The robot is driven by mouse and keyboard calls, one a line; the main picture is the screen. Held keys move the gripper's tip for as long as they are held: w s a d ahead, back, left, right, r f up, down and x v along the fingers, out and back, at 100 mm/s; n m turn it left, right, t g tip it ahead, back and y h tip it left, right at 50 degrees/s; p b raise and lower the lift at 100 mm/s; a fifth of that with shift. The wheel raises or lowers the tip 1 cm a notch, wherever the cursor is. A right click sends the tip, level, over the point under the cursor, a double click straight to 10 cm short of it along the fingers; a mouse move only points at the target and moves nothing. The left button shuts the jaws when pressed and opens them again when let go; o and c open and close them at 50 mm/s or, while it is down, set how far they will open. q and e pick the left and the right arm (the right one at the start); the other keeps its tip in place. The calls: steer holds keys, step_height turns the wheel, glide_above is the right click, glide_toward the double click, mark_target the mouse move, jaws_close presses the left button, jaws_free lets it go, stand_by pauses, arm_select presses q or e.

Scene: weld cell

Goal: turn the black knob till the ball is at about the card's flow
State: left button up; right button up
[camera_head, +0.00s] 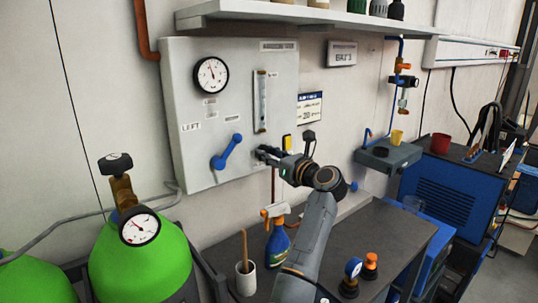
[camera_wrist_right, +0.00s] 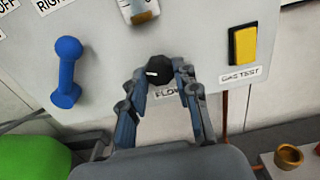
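The black knob (camera_wrist_right: 158,70) sits on the grey panel (camera_head: 230,60) above a FLOW label in the right wrist view. My right gripper (camera_wrist_right: 161,78) has a finger on each side of it, tips drawn in against it. In the head view the right gripper (camera_head: 268,155) is at the panel's lower right and hides most of the knob. The flow tube (camera_head: 262,100) stands upright above it; its lower end (camera_wrist_right: 138,10) shows in the wrist view. The ball is too small to make out. The card (camera_head: 310,107) with a blue top hangs right of the panel; its figures are unclear. My left gripper is not in view.
A blue lever (camera_head: 227,151) is left of the knob, a yellow switch (camera_wrist_right: 243,43) right of it. A round gauge (camera_head: 211,75) is higher on the panel. A spray bottle (camera_head: 277,240) and a white cup (camera_head: 246,278) stand on the bench below. A green cylinder (camera_head: 140,265) is at left.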

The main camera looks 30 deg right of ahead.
jaws_close()
steer(key=shift+n, duration=0.4)
